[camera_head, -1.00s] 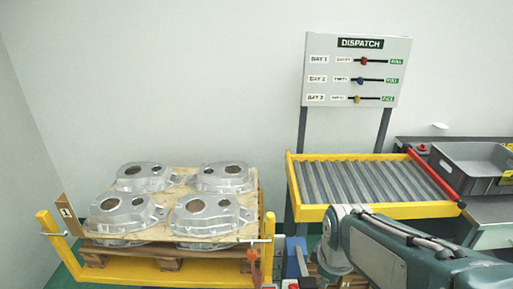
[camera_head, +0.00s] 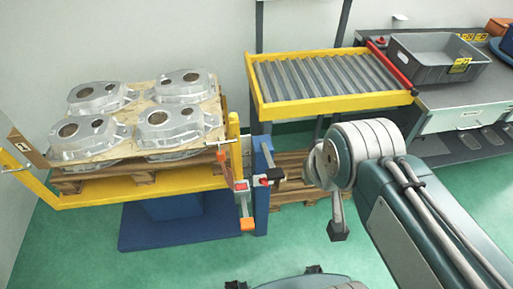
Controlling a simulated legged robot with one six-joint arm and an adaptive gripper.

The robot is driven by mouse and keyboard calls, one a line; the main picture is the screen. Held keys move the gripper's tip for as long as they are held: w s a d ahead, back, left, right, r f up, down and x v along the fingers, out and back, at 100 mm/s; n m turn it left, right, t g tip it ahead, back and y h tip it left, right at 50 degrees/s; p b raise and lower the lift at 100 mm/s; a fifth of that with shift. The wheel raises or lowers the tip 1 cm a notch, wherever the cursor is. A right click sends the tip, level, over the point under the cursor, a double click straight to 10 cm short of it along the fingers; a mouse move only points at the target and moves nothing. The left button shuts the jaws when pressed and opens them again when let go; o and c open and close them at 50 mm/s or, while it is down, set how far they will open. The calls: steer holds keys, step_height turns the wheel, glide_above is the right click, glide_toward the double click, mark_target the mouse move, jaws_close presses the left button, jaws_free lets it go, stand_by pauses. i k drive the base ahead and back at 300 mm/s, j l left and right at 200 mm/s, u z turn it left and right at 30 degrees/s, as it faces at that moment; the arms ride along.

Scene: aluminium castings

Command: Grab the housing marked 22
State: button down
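Several silver-grey aluminium housings lie on a wooden board on the pallet at left: back left (camera_head: 102,97), back right (camera_head: 186,86), front left (camera_head: 90,136) and front right (camera_head: 172,127). Parts of more castings show under the board. No number 22 can be read on any of them. My arm comes in from the lower right and bends near the picture's middle. What seems to be my gripper (camera_head: 338,232) is a small dark tip pointing down, well to the right of the housings. It touches no housing; its fingers cannot be made out.
The pallet sits in a yellow frame (camera_head: 120,192) on a blue base (camera_head: 140,234). A blue post (camera_head: 261,190) with red and orange handles stands between pallet and arm. A yellow-edged roller conveyor (camera_head: 330,102) is behind; a grey crate (camera_head: 436,66) stands on a bench at right.

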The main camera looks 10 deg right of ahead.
mark_target(82, 137)
steer(key=u, duration=1.4)
steer(key=i+j+z, duration=0.25)
steer(key=i+j, duration=1.05)
steer(key=j, duration=0.15)
